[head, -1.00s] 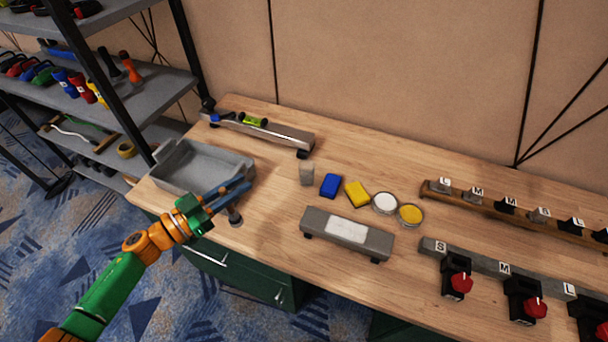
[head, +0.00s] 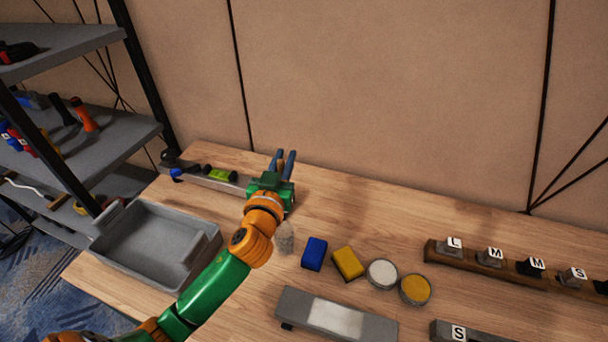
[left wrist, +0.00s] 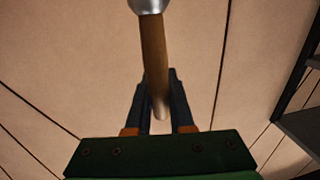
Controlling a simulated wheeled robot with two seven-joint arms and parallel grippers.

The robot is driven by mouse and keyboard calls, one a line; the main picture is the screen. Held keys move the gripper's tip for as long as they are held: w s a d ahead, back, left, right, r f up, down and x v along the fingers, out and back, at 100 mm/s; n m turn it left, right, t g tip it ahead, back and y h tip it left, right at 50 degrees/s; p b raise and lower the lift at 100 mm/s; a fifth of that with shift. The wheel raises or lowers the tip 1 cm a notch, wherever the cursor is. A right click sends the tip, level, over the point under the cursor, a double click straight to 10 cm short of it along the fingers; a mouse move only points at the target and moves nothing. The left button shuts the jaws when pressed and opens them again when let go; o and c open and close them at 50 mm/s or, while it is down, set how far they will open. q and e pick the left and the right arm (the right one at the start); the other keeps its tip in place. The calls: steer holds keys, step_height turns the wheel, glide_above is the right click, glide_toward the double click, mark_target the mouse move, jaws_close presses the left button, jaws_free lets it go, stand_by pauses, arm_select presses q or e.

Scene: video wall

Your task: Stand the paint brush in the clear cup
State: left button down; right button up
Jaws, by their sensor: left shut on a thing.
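My left gripper (head: 283,157) is raised over the back left of the bench, fingers toward the wall. In the left wrist view, its fingers (left wrist: 160,100) are shut on the paint brush (left wrist: 154,55). The wooden handle lies between the fingers, with the silver ferrule at the top edge of that view; the bristles are out of frame. In the head view the brush is mostly hidden by the gripper. The clear cup (head: 285,238), a small greyish see-through vessel, stands on the bench just right of my left wrist. My right gripper is not in view.
A grey tray (head: 205,248) lies at left. A blue block (head: 314,254), a yellow block (head: 348,263), a white-topped tin (head: 382,273) and a yellow-topped tin (head: 415,288) stand right of the cup. A grey rail (head: 225,184) is behind. The bench's back middle is clear.

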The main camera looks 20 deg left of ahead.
arm_select(q)
steer(key=shift+s+a+f, duration=0.1)
steer(key=shift+s, duration=0.25)
steer(key=shift+s+f+y+b, duration=0.3)
steer(key=shift+s+f+b, duration=0.3)
steer(key=shift+b, duration=0.4)
steer(key=f+b, duration=0.6)
steer(key=f, duration=0.1)
steer(key=f+b, duration=0.3)
steer(key=shift+w+f+b, duration=0.3)
steer(key=shift+f+b, duration=0.1)
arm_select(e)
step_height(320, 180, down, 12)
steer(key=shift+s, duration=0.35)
arm_select(q)
steer(key=shift+r, duration=0.1)
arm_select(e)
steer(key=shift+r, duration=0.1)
arm_select(q)
steer(key=c, duration=0.7)
jaws_free()
